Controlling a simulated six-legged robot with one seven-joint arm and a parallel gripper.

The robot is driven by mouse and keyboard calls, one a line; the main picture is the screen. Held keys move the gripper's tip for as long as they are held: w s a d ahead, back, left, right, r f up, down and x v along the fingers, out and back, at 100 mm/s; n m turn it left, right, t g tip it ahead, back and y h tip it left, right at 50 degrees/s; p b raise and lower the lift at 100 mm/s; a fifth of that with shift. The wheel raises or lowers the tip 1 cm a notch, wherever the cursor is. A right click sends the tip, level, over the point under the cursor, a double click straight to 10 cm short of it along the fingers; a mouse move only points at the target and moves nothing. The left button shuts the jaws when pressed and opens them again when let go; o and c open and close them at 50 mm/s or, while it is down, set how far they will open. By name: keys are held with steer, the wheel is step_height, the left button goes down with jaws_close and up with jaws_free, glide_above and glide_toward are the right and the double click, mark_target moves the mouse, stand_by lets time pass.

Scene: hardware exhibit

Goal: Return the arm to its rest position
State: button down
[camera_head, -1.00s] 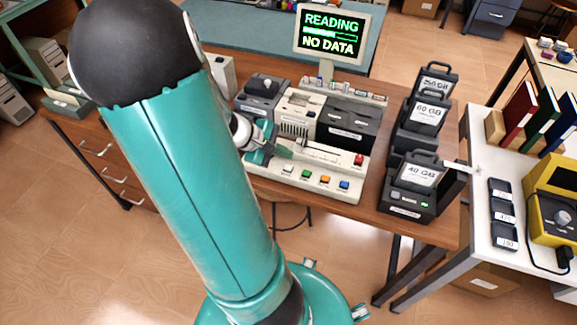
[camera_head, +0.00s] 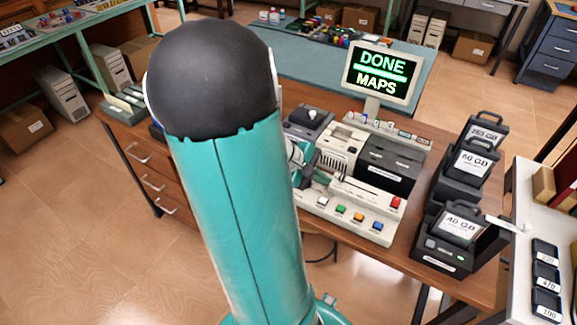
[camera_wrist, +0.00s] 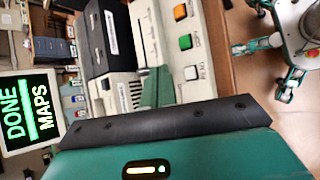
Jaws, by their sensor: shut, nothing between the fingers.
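My arm rises large and teal through the middle of the head view, with a black rounded joint at its top. My gripper (camera_head: 322,178) shows small just right of the arm, at the left part of the beige console (camera_head: 372,228). Its fingers are shut and empty. In the wrist view the shut gripper (camera_wrist: 157,88) is close over the console, beside its coloured buttons; whether it touches cannot be told. The arm partly hides the gripper's wrist and the console's left end. The monitor (camera_head: 382,73) reads "DONE MAPS"; it also shows in the wrist view (camera_wrist: 28,112).
The console stands on a wooden desk (camera_head: 398,262). Dark drive units (camera_head: 392,162) stand behind it. Labelled cartridges (camera_head: 462,222) stand to its right. A white side table (camera_head: 520,265) is at the far right. Open tiled floor (camera_head: 110,250) lies left of the desk.

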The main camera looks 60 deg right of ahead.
steer(key=w+a+r+t+y, duration=0.1)
steer(key=w+a+r+t, duration=0.3)
steer(key=w+a, duration=0.5)
steer(key=w+a+r+t, duration=0.4)
steer(key=w+a, duration=0.4)
steer(key=a, duration=0.1)
steer(key=w+a+r+n+t+y, duration=0.1)
steer(key=a+r, duration=0.3)
steer(key=a, duration=0.6)
steer(key=a+r+n+t+y, duration=0.2)
steer(key=a+r+t, duration=0.2)
steer(key=a, duration=0.7)
steer(key=shift+w+r+t+y, duration=0.3)
steer(key=shift+w+r, duration=0.1)
steer(key=shift+r, duration=0.2)
steer(key=shift+d, duration=0.15)
